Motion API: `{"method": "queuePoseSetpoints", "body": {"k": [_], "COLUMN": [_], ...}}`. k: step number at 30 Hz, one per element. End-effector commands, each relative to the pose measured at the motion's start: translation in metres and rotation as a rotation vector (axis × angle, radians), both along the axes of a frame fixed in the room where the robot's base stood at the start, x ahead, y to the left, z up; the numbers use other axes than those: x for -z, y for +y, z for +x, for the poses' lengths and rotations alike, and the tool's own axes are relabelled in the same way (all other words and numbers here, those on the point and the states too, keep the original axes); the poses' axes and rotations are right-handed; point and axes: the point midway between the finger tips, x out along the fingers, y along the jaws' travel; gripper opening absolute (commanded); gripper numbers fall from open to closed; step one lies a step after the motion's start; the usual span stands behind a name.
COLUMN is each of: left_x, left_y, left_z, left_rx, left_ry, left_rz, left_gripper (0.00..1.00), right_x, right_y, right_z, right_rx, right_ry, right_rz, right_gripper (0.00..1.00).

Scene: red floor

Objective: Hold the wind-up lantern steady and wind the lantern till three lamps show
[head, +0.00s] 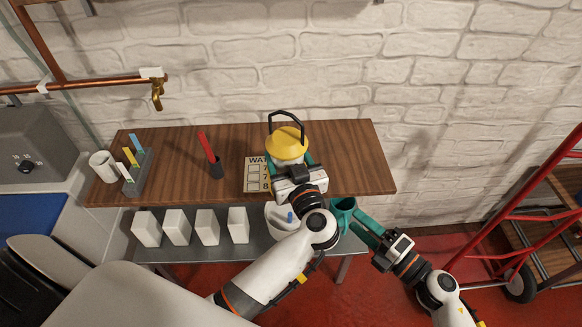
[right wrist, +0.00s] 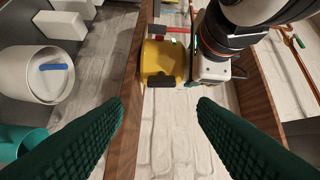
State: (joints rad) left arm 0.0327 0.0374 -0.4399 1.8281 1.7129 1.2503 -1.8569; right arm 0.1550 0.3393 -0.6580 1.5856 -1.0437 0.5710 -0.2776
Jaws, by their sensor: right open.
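The wind-up lantern (head: 286,142) stands upright on the brown shelf, with a yellow top and a black arched handle. In the right wrist view its yellow part (right wrist: 165,60) shows with a dark piece at its edge. My left gripper (head: 290,164) reaches it from the front, with green fingers at both sides of it; whether they press on it is unclear. Its lower front is hidden by that gripper. My right gripper (head: 354,222) is open and empty, in front of the shelf edge and lower right of the lantern. No lamps can be made out.
On the shelf (head: 345,150) are a printed card (head: 256,175), a red item in a dark holder (head: 216,169), a pen rack (head: 137,172) and a white mug (head: 103,166). White bins (head: 177,227), a white bucket (right wrist: 22,75) and a teal container (head: 343,206) sit below. A red hand truck (head: 510,215) stands right.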

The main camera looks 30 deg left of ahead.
Motion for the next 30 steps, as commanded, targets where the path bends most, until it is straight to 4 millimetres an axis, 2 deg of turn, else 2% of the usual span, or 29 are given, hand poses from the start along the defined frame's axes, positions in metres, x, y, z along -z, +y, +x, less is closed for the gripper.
{"method": "queuePoseSetpoints", "body": {"k": [1,4,8,14,21,25,30], "left_x": [-0.003,-0.003,-0.003,-0.003,-0.003,-0.003,-0.003], "left_y": [0.000,0.000,0.000,0.000,0.000,0.000,0.000], "left_z": [0.000,0.000,0.000,0.000,0.000,0.000,0.000], "left_rx": [0.000,0.000,0.000,0.000,0.000,0.000,0.000], "left_ry": [-0.006,-0.006,-0.006,-0.006,-0.006,-0.006,-0.006], "left_rz": [0.001,0.001,0.001,0.001,0.001,0.001,0.001], "left_gripper": [0.14,0.14,0.14,0.14,0.14,0.14,0.14], "right_x": [0.000,-0.001,-0.003,-0.006,-0.011,-0.015,-0.018], "right_y": [0.000,0.001,0.008,0.017,0.003,-0.008,-0.016], "right_z": [0.000,0.001,0.002,0.008,0.029,0.040,0.049], "right_rx": [0.000,-0.012,-0.073,-0.237,-0.335,-0.339,-0.335], "right_ry": [0.000,0.020,0.147,0.589,1.171,1.386,1.529], "right_rz": [0.000,0.008,0.057,0.163,0.229,0.250,0.268], "right_gripper": [0.48,0.33,0.33,0.33,0.33,0.33,0.33]}}
